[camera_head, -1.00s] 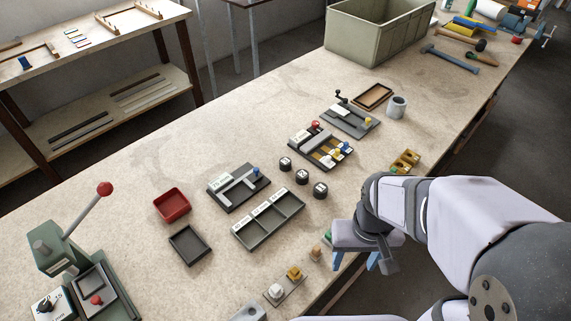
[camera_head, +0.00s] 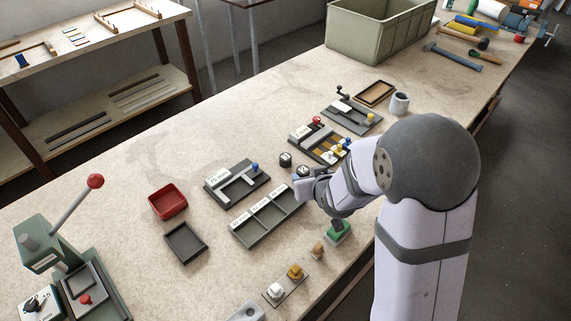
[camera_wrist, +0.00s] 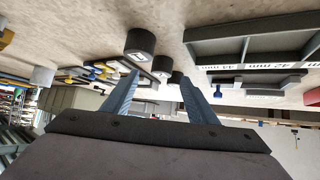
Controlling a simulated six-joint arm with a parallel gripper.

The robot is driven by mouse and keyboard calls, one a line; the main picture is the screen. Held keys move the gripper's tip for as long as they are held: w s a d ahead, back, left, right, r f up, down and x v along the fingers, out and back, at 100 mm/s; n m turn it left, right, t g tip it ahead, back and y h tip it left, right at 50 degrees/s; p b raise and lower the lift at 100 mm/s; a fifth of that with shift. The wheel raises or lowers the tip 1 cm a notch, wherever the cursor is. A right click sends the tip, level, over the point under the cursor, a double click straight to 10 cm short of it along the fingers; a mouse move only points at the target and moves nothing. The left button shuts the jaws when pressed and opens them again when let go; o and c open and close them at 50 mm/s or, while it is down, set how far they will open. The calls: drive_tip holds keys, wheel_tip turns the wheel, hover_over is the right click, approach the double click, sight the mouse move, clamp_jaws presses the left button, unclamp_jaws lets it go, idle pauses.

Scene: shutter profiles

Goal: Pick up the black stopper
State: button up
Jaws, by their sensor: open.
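Black round cylinders with pale labelled tops stand on the bench right of the three-slot tray. In the head view one (camera_head: 285,159) is clear and another (camera_head: 302,171) is close to my gripper; a third is hidden behind it. A small dark piece (camera_head: 337,224) shows on a green block (camera_head: 341,235) near the front edge. I cannot tell which of these is the black stopper. My gripper (camera_head: 302,186) is over the tray's right end. In the wrist view its blue fingers (camera_wrist: 160,78) are apart with nothing held; a black cylinder (camera_wrist: 140,42) is beside the left finger.
The three-slot tray (camera_head: 262,235) and a grey slotted fixture (camera_head: 235,195) lie left of my gripper. A fixture with coloured knobs (camera_head: 318,145) is behind it.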

sight(286, 157)
drive_tip(key=w+a+t, duration=0.1)
drive_tip(key=w+a+f+t+y+b, duration=0.1)
drive_tip(key=a, duration=0.1)
drive_tip(key=shift+w+a, duration=0.15)
drive_tip(key=shift+w+a+r+n+t+y, duration=0.15)
drive_tip(key=shift+a+t+y, duration=0.05)
drive_tip(key=shift+a+y, duration=0.1)
drive_tip(key=shift+w+a+r+n+t+y, duration=0.1)
drive_tip(key=shift+a+n+t+y, duration=0.1)
drive_tip(key=shift+a, duration=0.1)
drive_tip(key=shift+p+x, duration=1.3)
drive_tip(key=shift+x, duration=2.35)
drive_tip(key=shift+w+d, duration=0.1)
drive_tip(key=shift+r, duration=0.1)
drive_tip(key=shift+c, duration=0.3)
drive_tip(key=c, duration=1.1)
